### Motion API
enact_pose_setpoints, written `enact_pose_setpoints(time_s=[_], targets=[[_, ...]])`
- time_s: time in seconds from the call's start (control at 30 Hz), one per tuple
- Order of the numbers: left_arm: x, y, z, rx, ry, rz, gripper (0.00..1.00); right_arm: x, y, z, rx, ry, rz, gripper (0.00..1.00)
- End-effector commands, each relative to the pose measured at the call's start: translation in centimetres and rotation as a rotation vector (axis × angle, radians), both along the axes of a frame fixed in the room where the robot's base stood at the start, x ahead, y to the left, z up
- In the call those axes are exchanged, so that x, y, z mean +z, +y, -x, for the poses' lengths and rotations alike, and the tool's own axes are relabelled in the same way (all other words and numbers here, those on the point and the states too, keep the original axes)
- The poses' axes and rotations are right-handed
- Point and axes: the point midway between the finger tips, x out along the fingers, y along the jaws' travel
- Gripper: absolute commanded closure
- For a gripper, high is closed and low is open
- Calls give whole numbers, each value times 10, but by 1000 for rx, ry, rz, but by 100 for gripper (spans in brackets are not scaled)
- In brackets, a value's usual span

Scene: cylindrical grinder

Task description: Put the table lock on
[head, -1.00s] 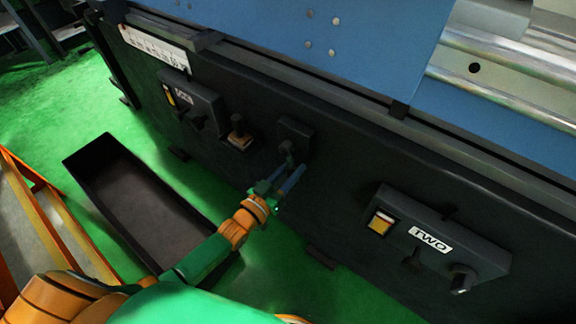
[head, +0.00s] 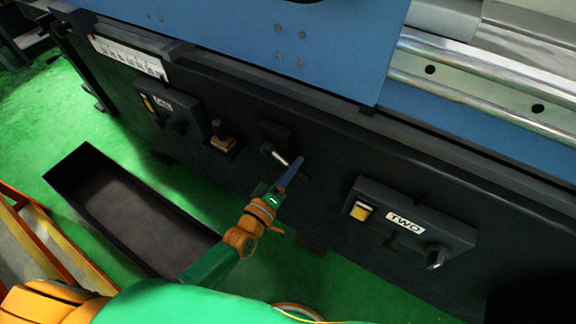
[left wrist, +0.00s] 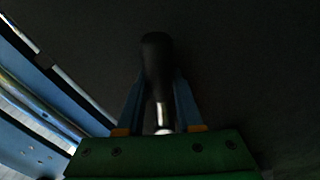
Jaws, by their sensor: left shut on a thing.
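A lever on a small black box (head: 275,133) sits on the machine's dark front panel; I take it for the table lock. Its round hub and silver stem (head: 279,158) show in the head view, the stem slanting down to the right. My left gripper (head: 292,172) is at the outer end of this lever. In the left wrist view, the black handle (left wrist: 157,62) and its silver stem lie between the two blue fingers of the left gripper (left wrist: 158,95), which is shut on the handle. The fingers partly hide the handle in the head view. My right gripper is out of view.
A control box marked TWO (head: 411,225) with a yellow switch and knobs is to the right. Another control box (head: 166,106) and a small upright lever (head: 221,136) are to the left. A dark open bin (head: 130,205) stands on the green floor.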

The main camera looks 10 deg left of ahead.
Motion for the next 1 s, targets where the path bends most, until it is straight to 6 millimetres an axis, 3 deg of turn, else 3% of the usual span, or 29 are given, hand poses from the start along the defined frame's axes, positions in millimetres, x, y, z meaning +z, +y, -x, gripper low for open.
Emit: enact_pose_setpoints(time_s=[0.4,1.0], targets=[[16,-6,2,-1,76,208,100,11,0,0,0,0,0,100],[19,-6,2,0,91,252,100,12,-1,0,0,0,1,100]])
